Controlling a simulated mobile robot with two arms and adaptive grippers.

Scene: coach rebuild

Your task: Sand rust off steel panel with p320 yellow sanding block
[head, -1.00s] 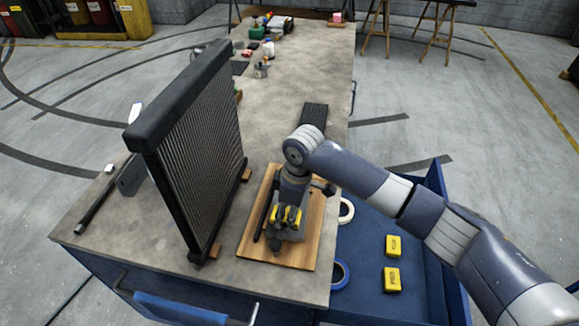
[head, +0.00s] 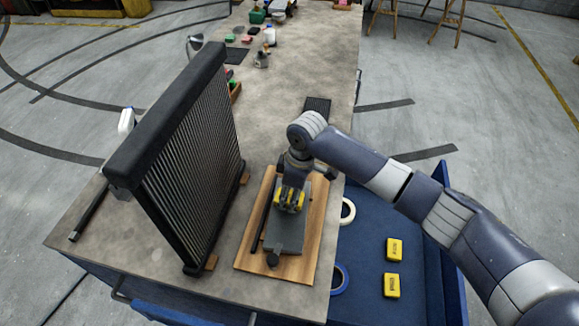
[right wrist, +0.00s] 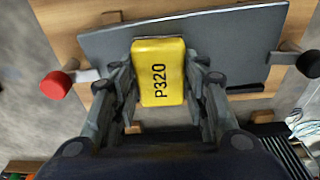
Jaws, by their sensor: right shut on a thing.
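The yellow P320 sanding block (right wrist: 158,62) is between the fingers of my right gripper (head: 290,200), which is shut on it. The right wrist view shows its P320 label facing the camera. The block is over the grey steel panel (head: 287,240) and looks to be against it, though its underside is hidden. The panel also shows in the right wrist view (right wrist: 240,38), with an even grey surface and no clear rust where I can see it. It lies on a wooden board (head: 312,235) between clamps, one with a red knob (right wrist: 58,85). My left gripper is out of view.
A tall black finned radiator (head: 185,165) stands left of the board. Two yellow blocks (head: 394,250) (head: 391,286) and tape rolls (head: 340,278) lie in the blue tray (head: 370,235) at right. Small items stand farther back; the bench (head: 300,65) between is mostly clear.

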